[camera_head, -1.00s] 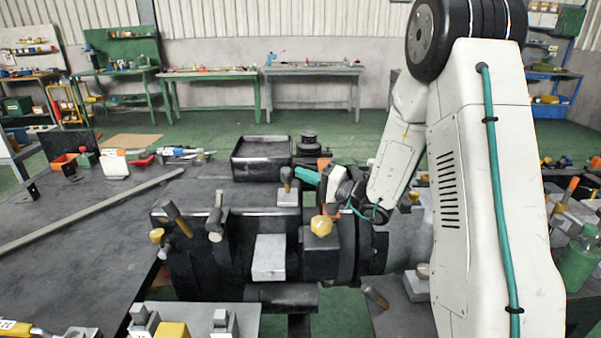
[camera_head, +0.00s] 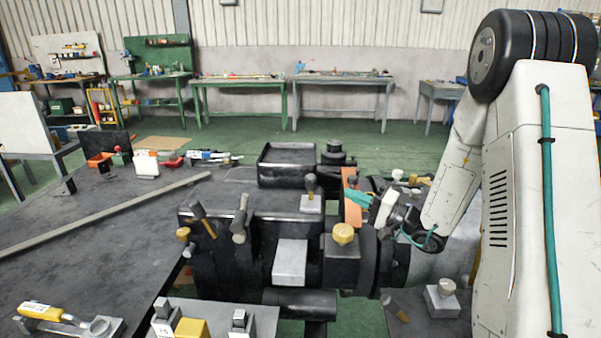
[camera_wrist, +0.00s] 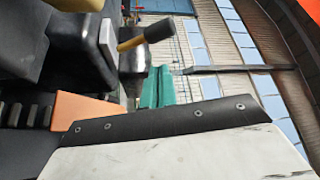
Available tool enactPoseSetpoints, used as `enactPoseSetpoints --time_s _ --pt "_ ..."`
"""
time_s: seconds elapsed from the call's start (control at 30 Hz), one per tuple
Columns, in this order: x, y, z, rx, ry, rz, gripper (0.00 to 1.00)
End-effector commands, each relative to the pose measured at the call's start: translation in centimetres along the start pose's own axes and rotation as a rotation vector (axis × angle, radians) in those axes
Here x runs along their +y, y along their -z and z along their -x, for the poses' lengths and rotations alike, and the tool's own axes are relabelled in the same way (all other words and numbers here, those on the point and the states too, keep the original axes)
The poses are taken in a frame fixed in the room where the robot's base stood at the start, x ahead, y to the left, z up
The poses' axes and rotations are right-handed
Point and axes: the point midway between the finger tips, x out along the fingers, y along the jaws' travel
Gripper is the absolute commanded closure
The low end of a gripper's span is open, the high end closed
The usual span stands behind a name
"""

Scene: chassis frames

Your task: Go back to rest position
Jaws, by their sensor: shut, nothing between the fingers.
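My gripper (camera_head: 357,198) has teal fingers that lie together with nothing between them. In the head view it points left over the right part of the black machine (camera_head: 225,262), just in front of an orange plate (camera_head: 350,196). I cannot tell whether it touches the plate. In the wrist view the teal fingers (camera_wrist: 158,88) sit side by side, empty. The orange plate (camera_wrist: 86,110) shows to their lower left, and a yellow-handled tool with a dark end (camera_wrist: 150,32) shows above them. My white arm reaches in from the right side of the head view.
The machine carries a yellow knob (camera_head: 344,233), a pale block (camera_head: 290,262) and upright handles (camera_head: 240,222). A black tray (camera_head: 287,178) stands behind. A long bar (camera_head: 110,214) lies on the left tabletop. Workbenches (camera_head: 343,84) line the far wall, with green floor before them.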

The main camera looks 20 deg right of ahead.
Motion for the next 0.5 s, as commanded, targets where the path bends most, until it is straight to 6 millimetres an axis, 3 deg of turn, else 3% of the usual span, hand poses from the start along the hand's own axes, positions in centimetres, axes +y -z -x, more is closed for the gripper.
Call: enactPoseSetpoints --time_s 0.13,0.23,0.37,0.5 --pt "-0.8 -0.7 -0.4 -0.035 0.002 -0.007 1.0" --pt "-3.2 -3.0 -1.4 -0.146 0.002 -0.032 1.0" --pt "-7.9 -8.5 -2.4 -0.395 -0.039 -0.081 1.0" --pt "-12.3 -15.2 -1.4 -0.676 -0.163 -0.111 1.0"
